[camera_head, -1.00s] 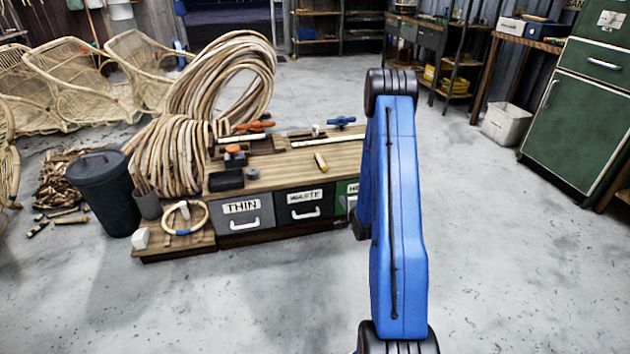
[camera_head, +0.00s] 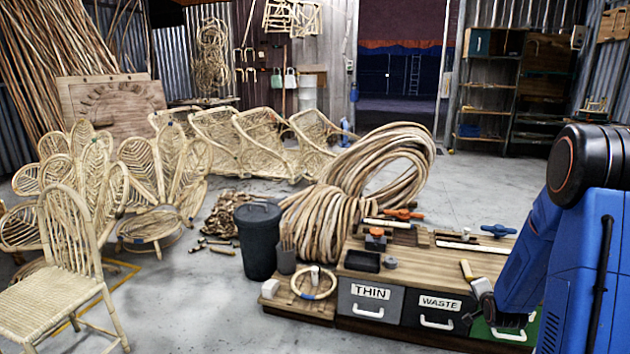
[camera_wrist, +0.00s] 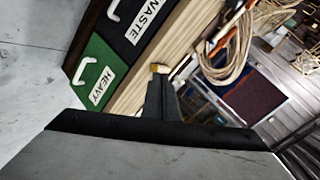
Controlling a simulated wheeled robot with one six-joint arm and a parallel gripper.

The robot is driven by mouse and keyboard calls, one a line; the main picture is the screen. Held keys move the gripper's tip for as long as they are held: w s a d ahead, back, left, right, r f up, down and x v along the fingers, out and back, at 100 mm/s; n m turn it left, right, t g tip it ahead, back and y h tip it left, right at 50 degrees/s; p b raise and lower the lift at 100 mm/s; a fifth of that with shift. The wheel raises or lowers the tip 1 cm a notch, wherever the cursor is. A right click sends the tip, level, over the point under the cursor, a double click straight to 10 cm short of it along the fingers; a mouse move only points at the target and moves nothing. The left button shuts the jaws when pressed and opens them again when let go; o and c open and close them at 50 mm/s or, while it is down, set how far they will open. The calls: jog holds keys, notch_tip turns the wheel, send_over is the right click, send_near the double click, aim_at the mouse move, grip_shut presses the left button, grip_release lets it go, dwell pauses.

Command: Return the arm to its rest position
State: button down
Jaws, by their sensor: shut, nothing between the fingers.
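My arm (camera_head: 575,255) is blue with black joints and stands at the right edge of the head view, bent. My gripper (camera_wrist: 161,84) is dark and shut in the wrist view, with nothing held. The grey end of the arm (camera_head: 482,292) shows in the head view in front of the bench's right part. A small yellow piece (camera_head: 466,269) lies on the wooden bench top (camera_head: 425,263) close by. In the wrist view a yellow-banded piece (camera_wrist: 159,68) shows just beyond the fingertips; I cannot tell the gap.
Drawers marked THIN (camera_head: 370,303) and WASTE (camera_head: 437,308) front the bench, with a green HEAVY drawer (camera_wrist: 92,72) beside them. Rattan coils (camera_head: 330,215), a dark bin (camera_head: 259,240) and a rattan chair (camera_head: 62,265) stand left. The floor (camera_head: 215,310) between chair and bench is clear.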

jog(key=s+a+r+n+g+y, duration=0.1)
jog(key=s+a+r+n+g, duration=0.2)
jog(key=s+a+r+n, duration=0.8)
jog(key=s+a+r+n+g, duration=0.1)
jog(key=s+a+r, duration=0.3)
jog(key=s, duration=0.6)
jog(key=s+a+r+n+g+y, duration=0.1)
jog(key=s+a+r, duration=0.2)
jog(key=s, duration=0.7)
jog(key=s+a+r+n+g+y, duration=0.1)
jog(key=s+a+r+n, duration=0.1)
jog(key=s+a+r, duration=0.2)
jog(key=s+a, duration=0.3)
jog(key=s, duration=0.3)
jog(key=shift+s+r+g, duration=0.3)
jog(key=shift+s+r, duration=0.05)
jog(key=shift+s, duration=0.05)
